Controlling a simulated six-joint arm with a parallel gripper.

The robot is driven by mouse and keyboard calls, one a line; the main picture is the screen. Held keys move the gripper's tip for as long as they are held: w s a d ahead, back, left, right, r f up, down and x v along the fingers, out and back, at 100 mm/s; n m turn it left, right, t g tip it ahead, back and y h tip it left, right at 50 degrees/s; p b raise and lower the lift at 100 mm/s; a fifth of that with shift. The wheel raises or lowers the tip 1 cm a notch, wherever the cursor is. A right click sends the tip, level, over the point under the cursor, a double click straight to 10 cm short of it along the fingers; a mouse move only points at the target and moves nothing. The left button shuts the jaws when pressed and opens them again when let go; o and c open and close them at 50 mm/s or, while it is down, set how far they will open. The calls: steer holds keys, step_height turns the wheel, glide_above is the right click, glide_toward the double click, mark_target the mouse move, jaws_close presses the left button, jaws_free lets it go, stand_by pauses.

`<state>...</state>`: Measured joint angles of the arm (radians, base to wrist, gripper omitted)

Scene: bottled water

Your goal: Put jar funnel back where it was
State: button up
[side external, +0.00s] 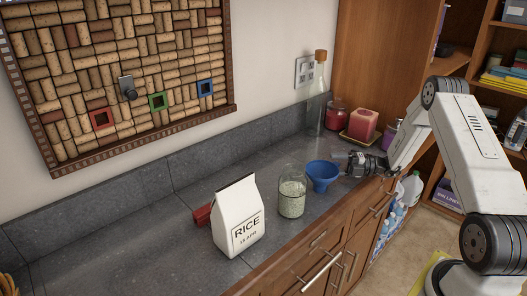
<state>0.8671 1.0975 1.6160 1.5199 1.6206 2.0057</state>
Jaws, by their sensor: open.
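The jar funnel (322,174) is blue with a wide mouth facing up. It stands on the grey counter, between the glass jar and my gripper. My gripper (351,164) is open and comes in low from the right, with its fingers right beside the funnel. I cannot tell whether a finger touches the funnel. The glass jar (291,200), filled with pale green grains, stands upright just left of the funnel with its top uncovered.
A white rice bag (237,219) stands left of the jar, with a red object (202,215) behind it. A tall corked bottle (316,95), a red jar (337,115) and a red candle (363,124) stand at the back right. The left counter (120,250) is largely clear.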

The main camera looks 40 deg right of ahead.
steer(key=shift+r, duration=0.1)
steer(key=shift+v, duration=3.8)
